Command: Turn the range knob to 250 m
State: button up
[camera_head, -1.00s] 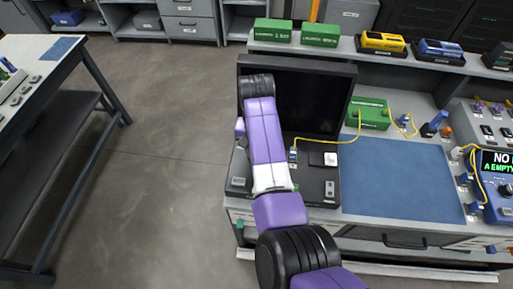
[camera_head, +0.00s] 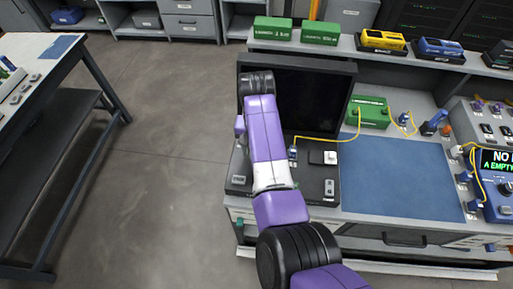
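A blue instrument (camera_head: 494,206) stands at the right edge of the view and is cut off by it. Its screen (camera_head: 497,162) shows green and white text, partly cut off, reading "NO" and "A EMPTY". A dark round knob (camera_head: 506,188) sits below the screen; its markings and setting are too small to read. My purple and black arm reaches up from the bottom middle over the black case, well left of the instrument. My gripper is not visible; the arm hides the area under its far end.
An open black case (camera_head: 328,185) with a raised dark lid (camera_head: 305,98) stands left of a blue mat (camera_head: 400,178), which is clear. A green box (camera_head: 369,112) has yellow fibre leads running from it. Green, yellow and blue boxes line the back shelf (camera_head: 345,48).

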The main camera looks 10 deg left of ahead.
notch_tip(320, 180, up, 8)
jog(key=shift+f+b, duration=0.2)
jog(key=shift+b, duration=0.2)
dwell(0.4)
